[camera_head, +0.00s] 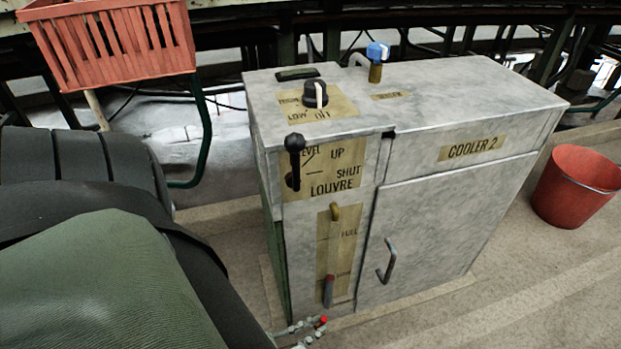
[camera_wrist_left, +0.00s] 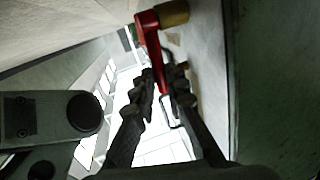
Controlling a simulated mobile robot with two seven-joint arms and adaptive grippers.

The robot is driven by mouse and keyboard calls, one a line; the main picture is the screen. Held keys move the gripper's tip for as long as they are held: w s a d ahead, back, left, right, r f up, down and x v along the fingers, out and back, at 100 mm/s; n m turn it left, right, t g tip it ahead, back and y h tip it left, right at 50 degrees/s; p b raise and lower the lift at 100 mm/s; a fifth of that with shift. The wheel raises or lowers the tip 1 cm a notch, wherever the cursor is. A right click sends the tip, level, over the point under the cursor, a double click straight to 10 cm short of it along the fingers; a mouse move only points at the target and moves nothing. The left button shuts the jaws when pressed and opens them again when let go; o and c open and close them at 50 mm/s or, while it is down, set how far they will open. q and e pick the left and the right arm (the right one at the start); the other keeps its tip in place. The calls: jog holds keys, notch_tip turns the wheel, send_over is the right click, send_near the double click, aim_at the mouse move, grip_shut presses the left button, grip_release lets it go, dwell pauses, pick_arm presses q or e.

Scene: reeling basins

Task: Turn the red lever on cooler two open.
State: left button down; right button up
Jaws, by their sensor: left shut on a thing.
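Cooler two (camera_head: 455,215) is a grey cabinet marked "COOLER 2". The red lever (camera_wrist_left: 150,38) sits on a brass valve body (camera_wrist_left: 173,13) in the left wrist view, its arm reaching down between my fingers. In the head view only small red bits of the lever (camera_head: 323,319) show, low by the cabinet's front foot. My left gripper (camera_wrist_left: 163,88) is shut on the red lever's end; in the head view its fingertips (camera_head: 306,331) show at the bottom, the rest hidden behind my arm. My right gripper is not in view.
The cooler front bears a black louvre lever (camera_head: 295,150), a level gauge (camera_head: 329,255) and a door handle (camera_head: 386,262). A dial (camera_head: 315,93) and blue-topped tap (camera_head: 377,52) are on top. A red bucket (camera_head: 577,187) stands right; a red basket (camera_head: 110,40) is upper left.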

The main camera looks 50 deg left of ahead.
pick_arm(q)
jog(key=shift+a+t, duration=0.15)
jog(key=shift+t, duration=0.35)
jog(key=c, duration=1.5)
grip_release()
jog(key=shift+c, duration=0.2)
jog(key=shift+f, duration=0.1)
jog(key=shift+s, duration=0.1)
jog(key=s+a, duration=0.1)
jog(key=s, duration=1)
jog(key=shift+s+a+f, duration=0.15)
jog(key=shift+s+a, duration=0.2)
jog(key=shift+s, duration=0.05)
